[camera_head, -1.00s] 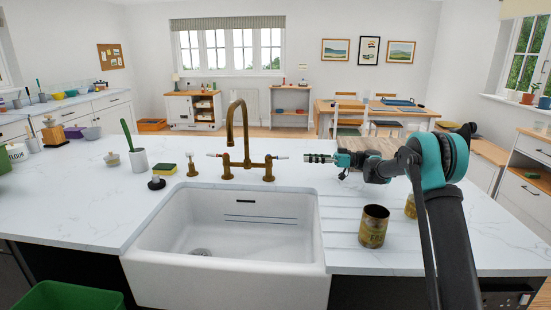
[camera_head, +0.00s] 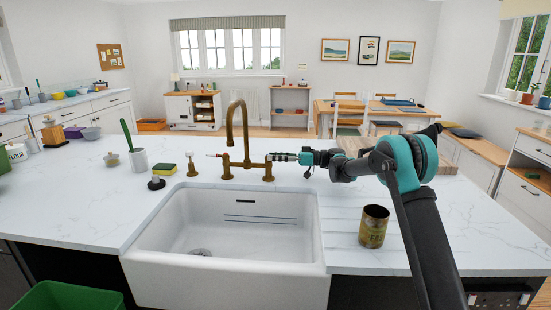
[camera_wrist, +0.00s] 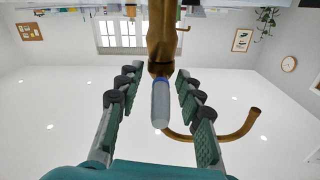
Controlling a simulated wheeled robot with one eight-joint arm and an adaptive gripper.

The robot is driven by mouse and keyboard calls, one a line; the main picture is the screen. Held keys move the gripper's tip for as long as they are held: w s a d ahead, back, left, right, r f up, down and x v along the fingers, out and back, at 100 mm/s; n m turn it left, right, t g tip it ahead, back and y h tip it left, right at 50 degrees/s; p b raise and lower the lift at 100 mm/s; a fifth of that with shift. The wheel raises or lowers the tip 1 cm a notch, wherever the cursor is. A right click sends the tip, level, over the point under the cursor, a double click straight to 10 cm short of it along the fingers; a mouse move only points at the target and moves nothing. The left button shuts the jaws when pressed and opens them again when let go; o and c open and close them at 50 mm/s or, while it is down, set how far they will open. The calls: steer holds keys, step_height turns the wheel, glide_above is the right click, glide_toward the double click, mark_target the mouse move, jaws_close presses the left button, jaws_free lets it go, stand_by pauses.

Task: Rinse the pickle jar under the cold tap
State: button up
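A brown, dirty-looking jar (camera_head: 374,226) with a patchy label stands upright on the worktop right of the sink; I take it as the pickle jar. The brass tap (camera_head: 230,130) has a tall curved spout and side levers behind the sink (camera_head: 225,273). No water shows. My gripper (camera_head: 282,157) is at the right lever, beside the tap body. In the wrist view, the white lever handle (camera_wrist: 160,105) with a blue band lies between the fingers of my gripper (camera_wrist: 157,78). The fingers are open, with gaps on both sides. The head view hides most of the lever.
A yellow sponge (camera_head: 164,170), a dark stopper-like item (camera_head: 156,183) and a grey brush pot (camera_head: 139,160) stand left of the tap. A wooden board (camera_head: 352,143) lies behind my arm. The sink is empty. A green bin (camera_head: 65,297) stands front left.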

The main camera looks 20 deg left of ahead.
jaws_close()
steer(key=shift+s, duration=0.1)
stand_by(0.3)
steer(key=shift+s+m+t+y, duration=0.2)
steer(key=shift+m+t+y, duration=0.1)
steer(key=shift+m+t, duration=0.55)
steer(key=shift+s+d+m+t, duration=0.1)
steer(key=shift+m+t, duration=0.55)
steer(key=shift+t, duration=0.8)
jaws_free()
